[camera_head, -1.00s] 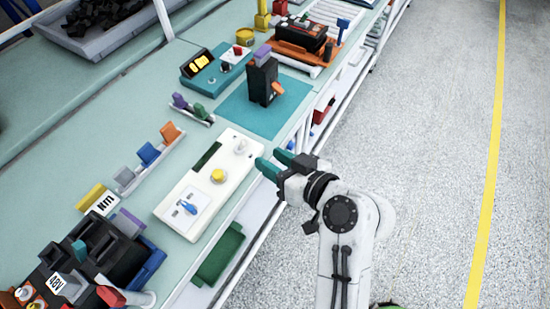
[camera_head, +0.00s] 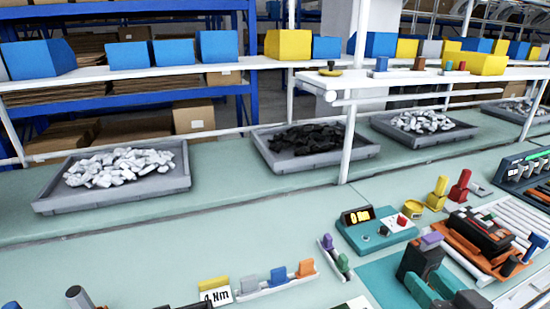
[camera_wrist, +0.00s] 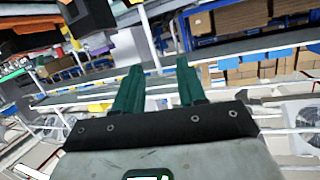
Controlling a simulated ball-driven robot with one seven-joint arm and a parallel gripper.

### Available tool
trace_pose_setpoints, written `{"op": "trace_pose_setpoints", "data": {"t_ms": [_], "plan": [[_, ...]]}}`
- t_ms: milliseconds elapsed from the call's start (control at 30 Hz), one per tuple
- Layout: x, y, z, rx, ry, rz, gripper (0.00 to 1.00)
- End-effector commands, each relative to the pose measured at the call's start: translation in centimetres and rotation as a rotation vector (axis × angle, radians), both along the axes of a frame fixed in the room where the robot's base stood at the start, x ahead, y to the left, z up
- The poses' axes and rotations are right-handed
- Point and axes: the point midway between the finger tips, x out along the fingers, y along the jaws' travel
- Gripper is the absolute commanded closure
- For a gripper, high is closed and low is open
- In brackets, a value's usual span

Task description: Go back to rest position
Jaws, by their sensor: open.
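My gripper (camera_head: 430,286) shows at the bottom right of the head view, with its two teal fingertips apart. In the wrist view my gripper (camera_wrist: 158,82) is open, with nothing between its fingers. A black breaker (camera_head: 418,262) with a purple top stands on a teal mat (camera_head: 375,275), just behind the fingers in the picture. I cannot tell whether they touch. The teal meter box (camera_head: 370,236) with a lit yellow display stands behind the mat. The rest of my arm is mostly out of the head view.
Grey trays with white (camera_head: 60,205) and black parts (camera_head: 315,140) line the back of the bench. A rack of coloured pieces (camera_head: 275,288) lies at the front. An orange tray (camera_head: 462,243) holds a black device at right. Shelves with blue bins (camera_head: 215,47) stand behind.

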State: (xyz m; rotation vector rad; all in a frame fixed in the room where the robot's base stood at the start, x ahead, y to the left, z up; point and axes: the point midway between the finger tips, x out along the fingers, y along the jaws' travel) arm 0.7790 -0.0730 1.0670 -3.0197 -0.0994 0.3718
Motion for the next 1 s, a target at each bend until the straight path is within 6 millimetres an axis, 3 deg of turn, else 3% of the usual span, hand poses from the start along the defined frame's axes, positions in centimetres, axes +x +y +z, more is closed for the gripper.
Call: {"op": "trace_pose_setpoints", "data": {"t_ms": [100, 233, 467, 667, 767, 900, 1000], "plan": [[0.9, -1.9, 1.1, -0.078, 0.040, 0.009, 0.60], [0.9, -3.3, 0.5, -0.152, 0.125, 0.020, 0.60], [-1.4, -5.4, -4.4, -0.249, 0.361, 0.021, 0.60], [-6.6, -6.5, -11.7, -0.274, 0.634, 0.003, 0.60], [-10.4, -6.4, -15.8, -0.263, 0.784, -0.007, 0.60], [-16.4, -5.0, -21.1, -0.219, 0.987, -0.018, 0.60], [-20.3, -3.4, -23.8, -0.178, 1.104, -0.022, 0.60]]}}
